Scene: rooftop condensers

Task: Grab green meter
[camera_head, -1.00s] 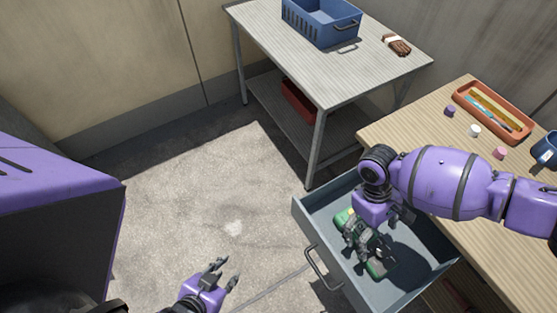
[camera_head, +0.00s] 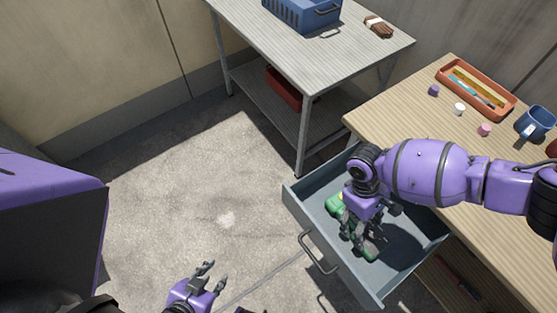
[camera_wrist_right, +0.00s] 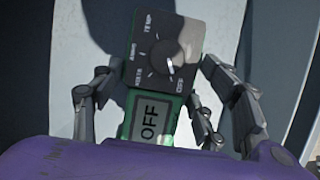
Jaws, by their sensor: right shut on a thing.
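The green meter (camera_head: 369,247) lies in the open grey drawer (camera_head: 406,262), partly hidden by my right gripper. In the right wrist view the meter (camera_wrist_right: 165,62) shows a dark face with a dial and a screen reading OFF. My right gripper (camera_head: 356,232) reaches down into the drawer and is shut on the meter, with its fingers (camera_wrist_right: 150,115) on both sides of the green body. My left gripper (camera_head: 208,276) is empty and open, low over the floor, left of the drawer.
The wooden desk (camera_head: 395,112) holds an orange tray (camera_head: 476,88), a blue mug (camera_head: 535,122) and small caps. A grey table (camera_head: 310,58) behind carries a blue basket (camera_head: 303,15) and a brown brush (camera_head: 379,26). The floor (camera_head: 190,190) left of the drawer is clear.

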